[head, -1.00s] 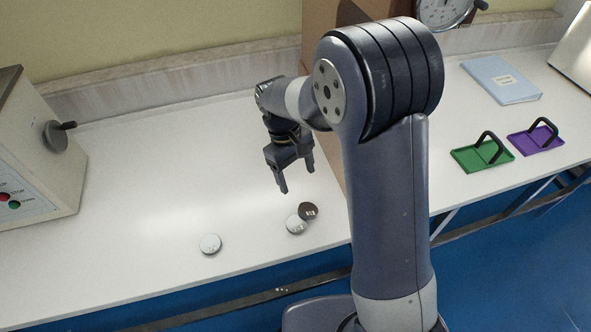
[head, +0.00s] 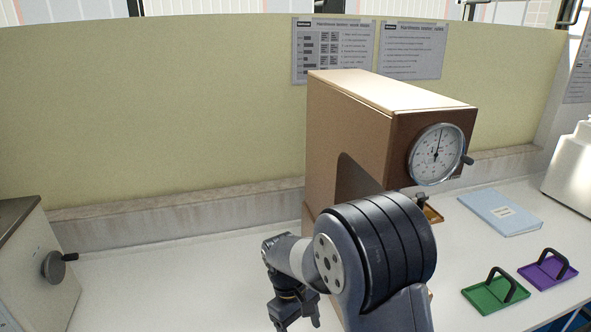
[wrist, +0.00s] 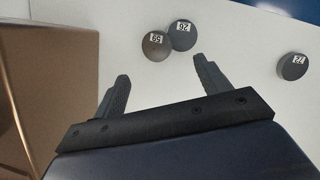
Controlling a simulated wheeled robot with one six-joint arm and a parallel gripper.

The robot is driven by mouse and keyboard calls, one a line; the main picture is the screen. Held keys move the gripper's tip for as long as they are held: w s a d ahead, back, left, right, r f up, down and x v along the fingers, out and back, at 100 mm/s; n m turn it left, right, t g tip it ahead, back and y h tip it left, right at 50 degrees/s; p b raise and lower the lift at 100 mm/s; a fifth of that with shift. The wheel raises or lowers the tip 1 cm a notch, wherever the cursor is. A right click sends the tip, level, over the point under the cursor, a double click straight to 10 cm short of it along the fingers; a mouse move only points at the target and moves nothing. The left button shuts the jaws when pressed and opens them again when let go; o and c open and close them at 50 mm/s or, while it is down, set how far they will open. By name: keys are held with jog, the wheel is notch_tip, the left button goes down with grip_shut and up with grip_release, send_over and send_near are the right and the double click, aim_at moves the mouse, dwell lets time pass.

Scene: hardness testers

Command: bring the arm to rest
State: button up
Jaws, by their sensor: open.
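My gripper (wrist: 160,92) is open and empty in the wrist view, its two dark fingers apart above the white bench. In the head view my gripper (head: 297,322) is at the bottom edge, partly cut off, left of the brown tester. A dark disc marked 59 (wrist: 156,46) and a grey disc marked 26 (wrist: 182,35) touch or overlap beyond the fingertips. Another grey disc, marked 72 (wrist: 292,66), lies apart to the right. The discs are out of the head view.
A brown hardness tester (head: 350,120) with a dial (head: 437,154) stands right behind my arm. Another tester (head: 30,265) is at far left. Green (head: 482,299) and purple (head: 540,276) trays and a blue folder (head: 500,212) lie on the right. Bench is clear at left.

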jog(key=x, duration=0.9)
jog(key=shift+f, duration=0.35)
jog(key=shift+r, duration=0.15)
